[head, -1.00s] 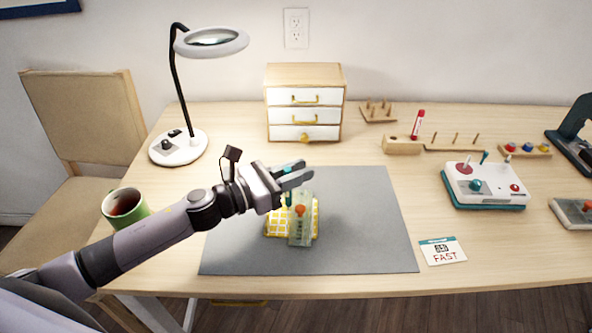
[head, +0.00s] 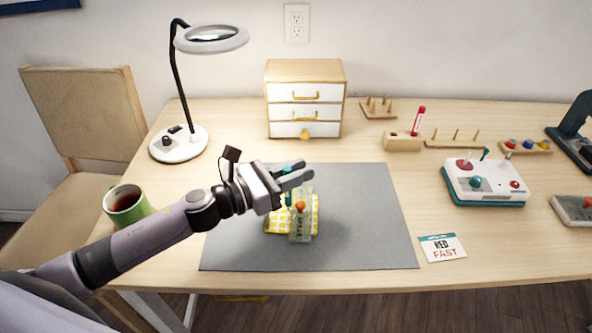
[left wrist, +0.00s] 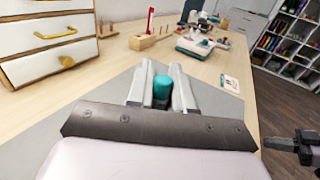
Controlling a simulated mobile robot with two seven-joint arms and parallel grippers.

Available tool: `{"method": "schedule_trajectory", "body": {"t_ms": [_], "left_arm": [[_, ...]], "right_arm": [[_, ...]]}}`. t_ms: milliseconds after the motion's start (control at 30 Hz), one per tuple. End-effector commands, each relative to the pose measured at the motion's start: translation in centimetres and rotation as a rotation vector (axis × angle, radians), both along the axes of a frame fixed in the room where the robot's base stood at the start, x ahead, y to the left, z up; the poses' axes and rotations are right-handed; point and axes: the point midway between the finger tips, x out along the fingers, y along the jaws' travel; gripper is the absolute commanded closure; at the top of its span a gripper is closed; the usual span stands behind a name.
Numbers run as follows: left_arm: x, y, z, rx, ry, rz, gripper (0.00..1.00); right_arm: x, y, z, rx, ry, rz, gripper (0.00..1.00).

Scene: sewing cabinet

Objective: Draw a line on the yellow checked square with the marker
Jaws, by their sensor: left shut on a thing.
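My left gripper (head: 296,177) is shut on an upright teal marker (head: 289,170), above the far side of the yellow checked square (head: 274,226). The teal end also shows between the fingers in the left wrist view (left wrist: 162,88). The square lies on the grey mat. A clear greenish ruler (head: 301,230) with an orange knob lies across the square and covers its middle. I cannot tell whether the marker's tip touches the square, as its lower end is hard to make out. My right gripper is not in the head view.
The grey mat (head: 363,240) has free room on the right. A card (head: 442,248) lies beside it. A green mug (head: 127,208) stands near my left arm. A lamp (head: 178,146), small drawers (head: 305,92), a holder with a red pen (head: 402,143) and a joystick box (head: 486,186) stand around.

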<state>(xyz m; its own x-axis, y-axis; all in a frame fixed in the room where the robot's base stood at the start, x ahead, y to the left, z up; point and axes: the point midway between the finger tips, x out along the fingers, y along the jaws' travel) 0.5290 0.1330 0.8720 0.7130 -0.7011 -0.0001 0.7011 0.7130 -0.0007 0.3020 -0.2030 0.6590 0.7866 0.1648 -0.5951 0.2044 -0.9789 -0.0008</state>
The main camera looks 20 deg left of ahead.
Motion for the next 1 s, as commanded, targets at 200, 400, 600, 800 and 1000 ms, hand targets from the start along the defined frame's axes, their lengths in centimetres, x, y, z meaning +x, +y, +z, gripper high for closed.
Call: {"method": "schedule_trajectory", "body": {"t_ms": [200, 400, 600, 800, 1000], "left_arm": [[-0.2, 0.0, 0.0, 0.001, 0.001, 0.000, 1.00], [-0.7, -0.1, 0.0, 0.001, 0.001, 0.000, 1.00], [-0.9, -0.2, 0.0, 0.001, 0.001, 0.001, 1.00], [-1.0, -0.2, 0.0, 0.001, 0.000, 0.000, 1.00], [-1.0, -0.2, 0.0, 0.001, 0.001, 0.000, 1.00]], "right_arm": [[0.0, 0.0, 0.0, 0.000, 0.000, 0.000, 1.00], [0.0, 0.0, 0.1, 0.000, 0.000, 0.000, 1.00], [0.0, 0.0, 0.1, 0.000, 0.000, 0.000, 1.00], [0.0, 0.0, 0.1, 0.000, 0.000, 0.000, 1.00], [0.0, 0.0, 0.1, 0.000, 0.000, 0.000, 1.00]]}}
